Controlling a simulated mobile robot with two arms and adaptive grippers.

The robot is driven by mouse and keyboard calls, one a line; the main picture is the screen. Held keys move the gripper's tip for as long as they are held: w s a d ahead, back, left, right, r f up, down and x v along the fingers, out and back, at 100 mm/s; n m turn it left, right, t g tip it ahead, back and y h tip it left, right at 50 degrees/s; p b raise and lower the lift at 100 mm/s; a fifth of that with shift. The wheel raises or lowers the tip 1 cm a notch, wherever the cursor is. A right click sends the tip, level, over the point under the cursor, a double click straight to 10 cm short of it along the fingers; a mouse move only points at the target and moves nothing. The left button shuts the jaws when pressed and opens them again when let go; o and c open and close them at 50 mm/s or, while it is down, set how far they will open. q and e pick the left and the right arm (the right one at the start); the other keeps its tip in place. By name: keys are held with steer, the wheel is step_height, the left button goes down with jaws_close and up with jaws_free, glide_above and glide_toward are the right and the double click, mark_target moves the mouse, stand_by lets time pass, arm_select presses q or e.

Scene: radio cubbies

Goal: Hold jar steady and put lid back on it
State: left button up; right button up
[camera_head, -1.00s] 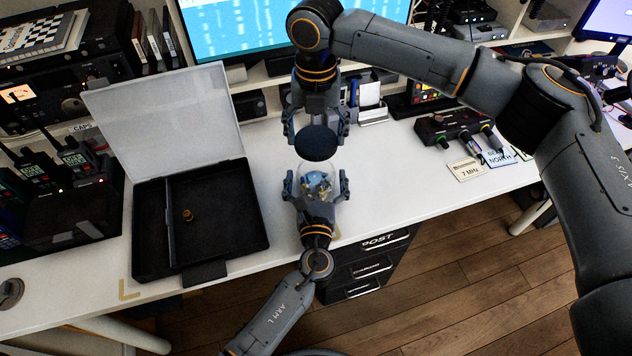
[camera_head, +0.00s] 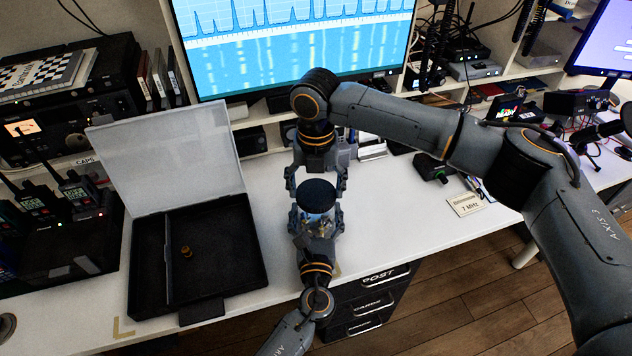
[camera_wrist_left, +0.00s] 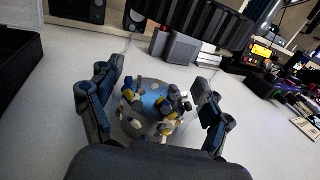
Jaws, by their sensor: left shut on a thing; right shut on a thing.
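The clear jar (camera_head: 316,216) stands on the white desk with blue, yellow and white bits inside. It also shows in the left wrist view (camera_wrist_left: 156,112). My left gripper (camera_head: 317,226) is shut around the jar's sides, its fingers on either side in the wrist view (camera_wrist_left: 158,98). The dark round lid (camera_head: 317,193) is over the jar's mouth in the head view. My right gripper (camera_head: 316,187) is shut on the lid, with a finger at each side, from above and behind. I cannot tell whether the lid touches the rim.
An open black case (camera_head: 226,252) with a raised pale lid lies left of the jar, a small brass piece (camera_head: 186,251) inside. Handheld radios (camera_head: 75,192) stand at far left. A monitor (camera_head: 290,45) is behind. The desk right of the jar is mostly clear.

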stand_by(0.5)
steer(key=shift+f, duration=0.9)
steer(key=shift+f, duration=0.5)
